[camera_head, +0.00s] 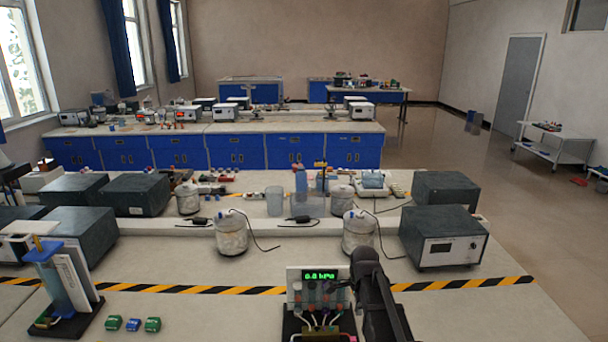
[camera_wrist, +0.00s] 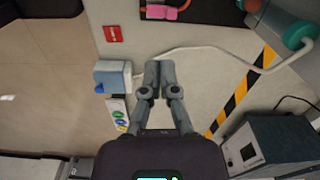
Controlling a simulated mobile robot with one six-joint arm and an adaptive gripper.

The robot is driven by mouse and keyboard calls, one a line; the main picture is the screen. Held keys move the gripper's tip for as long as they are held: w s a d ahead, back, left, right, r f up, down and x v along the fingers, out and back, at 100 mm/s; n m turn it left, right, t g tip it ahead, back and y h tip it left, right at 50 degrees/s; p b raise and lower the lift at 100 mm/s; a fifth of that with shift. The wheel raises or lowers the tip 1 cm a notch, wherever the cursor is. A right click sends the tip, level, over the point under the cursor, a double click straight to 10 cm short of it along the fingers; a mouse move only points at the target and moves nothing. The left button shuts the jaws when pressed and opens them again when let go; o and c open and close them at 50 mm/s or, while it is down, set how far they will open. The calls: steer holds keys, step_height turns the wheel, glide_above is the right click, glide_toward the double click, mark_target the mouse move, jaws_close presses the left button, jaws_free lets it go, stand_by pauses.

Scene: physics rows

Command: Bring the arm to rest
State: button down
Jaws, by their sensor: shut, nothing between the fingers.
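My gripper (camera_wrist: 158,72) shows in the wrist view with its two grey fingers together and nothing between them. It hangs over a pale bench top (camera_wrist: 195,75) and looks apart from the things around it. In the head view my dark arm stands at the front, right of centre, and partly covers a small device with a green display (camera_head: 320,275). The fingertips are hard to make out there.
Yellow-black tape (camera_head: 180,288) crosses the bench. Small green and blue blocks (camera_head: 133,324) lie at front left. The front-right bench is clear.

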steer(key=s+n, duration=1.4)
steer(key=n, duration=0.2)
steer(key=shift+a+n, duration=0.2)
steer(key=shift+n, duration=0.2)
steer(key=shift+s+d, duration=0.1)
steer(key=shift+d, duration=0.05)
stand_by(1.6)
